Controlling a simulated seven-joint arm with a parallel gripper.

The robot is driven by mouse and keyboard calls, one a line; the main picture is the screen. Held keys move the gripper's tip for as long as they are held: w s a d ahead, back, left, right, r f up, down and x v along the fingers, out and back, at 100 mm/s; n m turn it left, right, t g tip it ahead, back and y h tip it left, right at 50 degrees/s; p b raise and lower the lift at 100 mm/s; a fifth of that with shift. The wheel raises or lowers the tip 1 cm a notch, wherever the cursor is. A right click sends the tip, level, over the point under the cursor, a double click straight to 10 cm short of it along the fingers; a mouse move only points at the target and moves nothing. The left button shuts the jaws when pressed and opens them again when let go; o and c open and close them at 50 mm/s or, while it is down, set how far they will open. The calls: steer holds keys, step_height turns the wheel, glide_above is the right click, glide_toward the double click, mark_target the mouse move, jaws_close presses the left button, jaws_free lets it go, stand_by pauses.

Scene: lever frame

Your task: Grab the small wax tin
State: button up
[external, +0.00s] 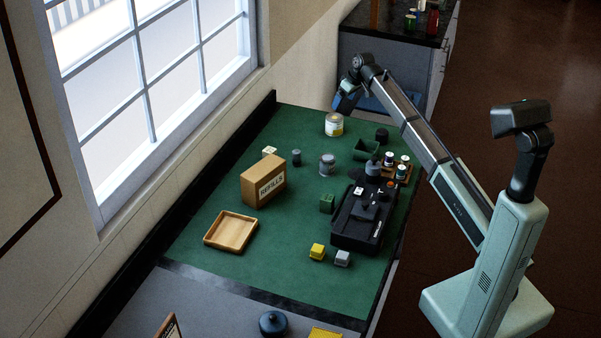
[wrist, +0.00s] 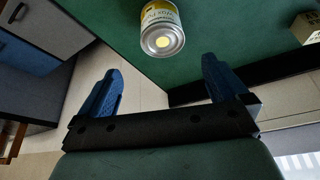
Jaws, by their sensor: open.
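A tin with a white and yellow label and silver end (external: 334,125) stands at the far end of the green mat. My gripper (external: 345,102) is above the mat's far edge, beside the white and yellow tin. In the wrist view its blue fingers (wrist: 161,70) are wide apart with nothing between them; the tin lies beyond their tips.
A black device (external: 357,222), a green container (external: 366,150) and a rack of small jars (external: 397,172) crowd the right. The window wall borders the left.

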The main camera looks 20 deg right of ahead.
mark_target(335, 117)
steer(key=x, duration=0.8)
steer(key=shift+s+x, duration=0.1)
steer(key=shift+x, duration=1.25)
steer(key=shift+s+x, duration=0.15)
steer(key=shift+x, duration=1.25)
steer(key=shift+a, duration=0.1)
steer(key=c, duration=1.1)
steer(key=shift+c, duration=0.2)
